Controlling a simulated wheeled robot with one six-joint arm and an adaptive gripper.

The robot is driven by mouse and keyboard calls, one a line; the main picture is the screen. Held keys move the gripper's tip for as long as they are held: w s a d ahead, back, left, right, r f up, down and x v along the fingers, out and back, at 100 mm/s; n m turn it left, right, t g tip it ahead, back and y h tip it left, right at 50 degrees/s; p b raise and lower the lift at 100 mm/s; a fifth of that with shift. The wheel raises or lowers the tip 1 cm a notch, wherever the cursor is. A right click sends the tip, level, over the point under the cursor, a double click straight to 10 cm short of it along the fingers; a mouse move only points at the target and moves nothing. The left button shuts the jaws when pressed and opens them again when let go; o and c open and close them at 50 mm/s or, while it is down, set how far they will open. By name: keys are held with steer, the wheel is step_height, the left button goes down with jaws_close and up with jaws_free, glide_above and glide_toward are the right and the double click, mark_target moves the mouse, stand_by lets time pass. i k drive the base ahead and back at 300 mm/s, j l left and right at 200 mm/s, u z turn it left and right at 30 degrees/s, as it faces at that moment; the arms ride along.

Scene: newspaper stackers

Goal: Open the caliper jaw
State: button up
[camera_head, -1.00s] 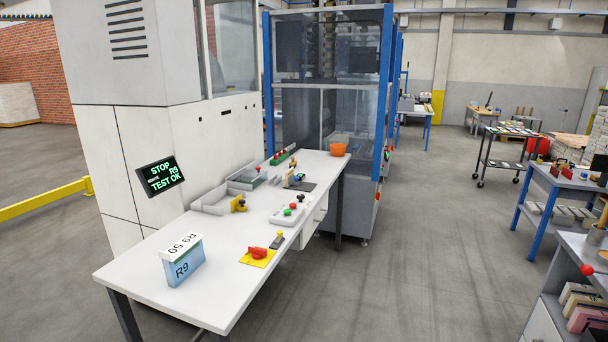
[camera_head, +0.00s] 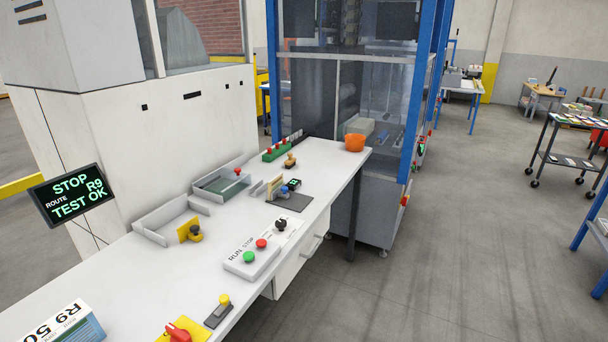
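My gripper is not in view.
A control box (camera_head: 250,257) with green, red and black knobs lies nearer. Grey trays (camera_head: 222,184) line the left, an orange bowl (camera_head: 355,142) the far end.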

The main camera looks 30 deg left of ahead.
mark_target(280, 191)
steer(key=i+l+u, duration=0.1)
steer(key=i+u, duration=0.35)
steer(key=i+l+u, duration=0.25)
steer(key=i+u, duration=0.15)
steer(key=u, duration=0.35)
steer(key=i, duration=0.05)
